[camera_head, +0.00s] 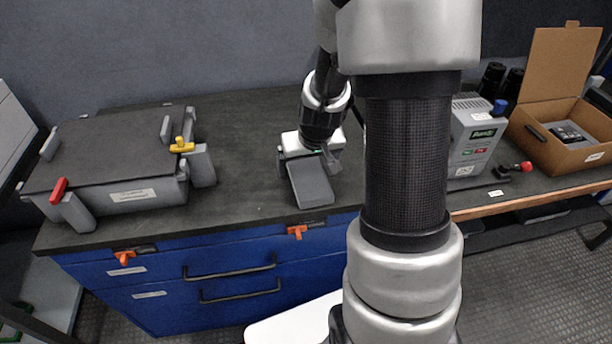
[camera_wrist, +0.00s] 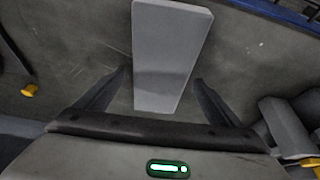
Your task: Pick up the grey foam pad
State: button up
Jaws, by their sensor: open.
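The grey foam pad (camera_head: 311,184) is a flat grey block on the dark worktop, near its front edge in the head view. It also shows in the wrist view (camera_wrist: 168,52), running lengthwise from the top edge down between the fingers. My gripper (camera_head: 318,158) is over the pad's far end, pointing down. In the wrist view my gripper (camera_wrist: 164,90) is open, one finger on each side of the pad, with a gap on both sides. Whether the fingertips are level with the pad or above it I cannot tell.
A grey case (camera_head: 110,150) with red and yellow latches stands at the left of the worktop (camera_head: 240,130). A grey device (camera_head: 472,135) and an open cardboard box (camera_head: 560,150) stand at the right. Blue drawers (camera_head: 230,275) are below. The worktop between case and pad is clear.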

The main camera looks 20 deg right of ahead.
jog(key=shift+w+f, duration=0.2)
jog(key=shift+f, duration=0.25)
jog(key=c, duration=1.1)
jog(key=shift+r, duration=0.1)
jog(key=shift+c, duration=0.2)
